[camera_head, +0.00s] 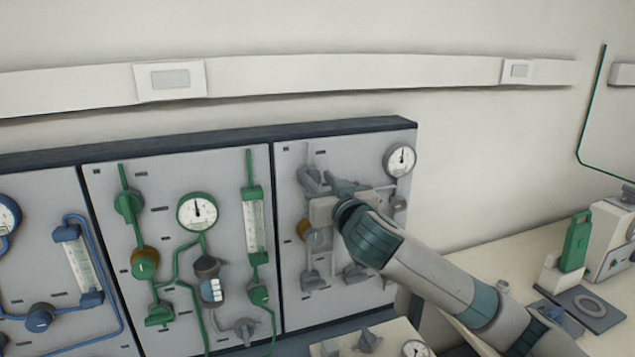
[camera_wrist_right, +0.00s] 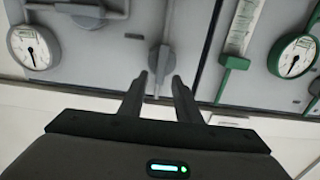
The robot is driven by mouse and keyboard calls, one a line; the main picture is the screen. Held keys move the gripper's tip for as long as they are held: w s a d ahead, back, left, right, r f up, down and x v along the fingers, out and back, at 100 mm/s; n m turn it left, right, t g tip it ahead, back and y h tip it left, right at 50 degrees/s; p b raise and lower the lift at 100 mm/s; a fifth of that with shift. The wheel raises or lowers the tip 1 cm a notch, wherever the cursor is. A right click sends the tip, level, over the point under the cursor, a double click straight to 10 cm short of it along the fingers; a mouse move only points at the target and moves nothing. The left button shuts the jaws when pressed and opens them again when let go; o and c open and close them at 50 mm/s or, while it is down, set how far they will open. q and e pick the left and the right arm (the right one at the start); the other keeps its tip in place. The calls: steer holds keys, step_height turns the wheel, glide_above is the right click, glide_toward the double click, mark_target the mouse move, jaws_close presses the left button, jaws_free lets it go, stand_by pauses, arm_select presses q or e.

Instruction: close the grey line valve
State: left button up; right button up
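The grey line panel (camera_head: 345,295) is the right section of the board in the head view. A grey valve (camera_wrist_right: 160,58) with a narrow lever faces me in the wrist view. My right gripper (camera_wrist_right: 160,76) is open, with its two fingers apart and the valve's lever showing between them. I cannot tell whether they touch it. In the head view my right gripper (camera_head: 322,186) is at the upper left of the grey panel, and its wrist hides part of the grey fittings. My left gripper is not in view.
A grey-rimmed gauge (camera_head: 400,160) is at the panel's upper right. The green line section (camera_head: 170,215) with its gauge (camera_head: 198,212) and the blue section (camera_head: 45,260) lie to the left.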

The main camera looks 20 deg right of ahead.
steer(key=shift+w, duration=0.8)
jaws_close()
